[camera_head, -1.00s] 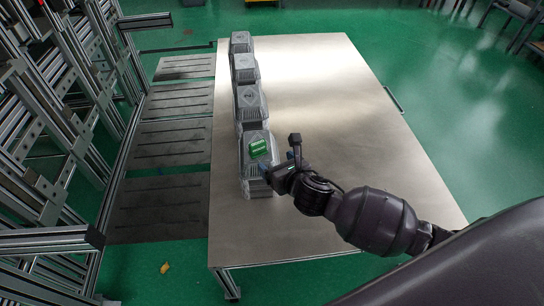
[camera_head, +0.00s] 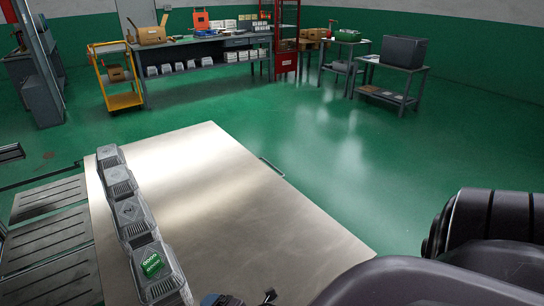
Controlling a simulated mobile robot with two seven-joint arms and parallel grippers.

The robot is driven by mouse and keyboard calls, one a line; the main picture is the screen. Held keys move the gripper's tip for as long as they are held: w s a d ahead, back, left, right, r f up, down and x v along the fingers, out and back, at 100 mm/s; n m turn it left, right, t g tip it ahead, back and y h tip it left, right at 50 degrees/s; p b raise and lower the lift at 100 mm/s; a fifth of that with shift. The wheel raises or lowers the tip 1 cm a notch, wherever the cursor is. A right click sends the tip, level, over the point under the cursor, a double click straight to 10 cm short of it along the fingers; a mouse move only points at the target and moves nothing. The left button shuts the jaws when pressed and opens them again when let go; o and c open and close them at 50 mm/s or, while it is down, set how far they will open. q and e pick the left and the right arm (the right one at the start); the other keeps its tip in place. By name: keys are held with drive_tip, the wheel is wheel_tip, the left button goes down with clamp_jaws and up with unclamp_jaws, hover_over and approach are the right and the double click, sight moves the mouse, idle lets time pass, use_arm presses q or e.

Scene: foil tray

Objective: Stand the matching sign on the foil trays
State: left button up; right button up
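Several stacks of foil trays with clear lids stand in a row along the left side of the metal table (camera_head: 250,215). A green sign (camera_head: 151,264) with white lettering rests on top of the nearest tray stack (camera_head: 165,286). I cannot tell whether it stands upright or leans. The other stacks (camera_head: 131,217) bear no sign. A small part of my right gripper and wrist (camera_head: 222,299) shows at the bottom edge, to the right of the nearest stack and apart from the sign. Its fingertips are not clear. My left gripper is out of view.
The table right of the stacks is bare. Far off are a long workbench (camera_head: 205,48), a yellow cart (camera_head: 117,75), a red shelf (camera_head: 286,40) and a grey bin (camera_head: 403,50) on a cart. Green floor lies open between.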

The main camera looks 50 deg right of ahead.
drive_tip(key=s+d+f+m+h, duration=0.1)
drive_tip(key=s+d+m, duration=0.4)
drive_tip(key=s+m, duration=0.6)
drive_tip(key=shift+s+d+f+m+g+h, duration=0.25)
drive_tip(key=shift+f+m, duration=0.55)
drive_tip(key=shift+m, duration=2.6)
drive_tip(key=shift+a, duration=0.1)
use_arm(q)
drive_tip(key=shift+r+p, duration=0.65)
drive_tip(key=shift+p, duration=0.2)
use_arm(e)
drive_tip(key=shift+s+r, duration=0.15)
drive_tip(key=shift+r, duration=0.45)
